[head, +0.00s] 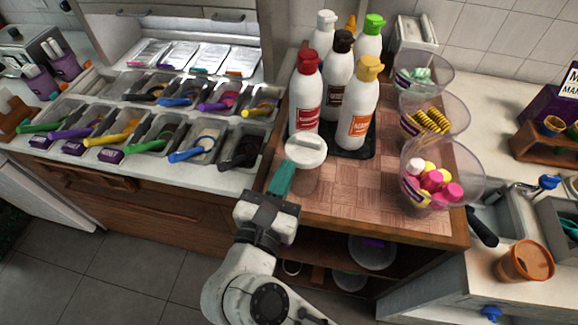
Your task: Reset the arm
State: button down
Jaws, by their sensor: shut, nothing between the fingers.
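My gripper (283,177) is shut and empty, with teal fingers pointing up toward the back of the counter. It appears at the front left of the wooden counter (345,205). Just beyond its tips is a clear jar with a white lid (305,150); I cannot tell whether they touch. My arm reaches up from the bottom of the picture.
Several sauce bottles (357,105) stand on a dark tray behind the jar. Clear tilted bins (443,172) line the counter's right side. Topping trays with coloured scoops (201,140) fill the left counter. An orange cup (525,262) stands at lower right. Floor (130,265) is clear at lower left.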

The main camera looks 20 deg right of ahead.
jog(key=b+v, duration=0.1)
jog(key=v, duration=0.7)
jog(key=shift+d+b, duration=0.15)
jog(key=shift+b, duration=0.25)
jog(key=shift+r, duration=0.1)
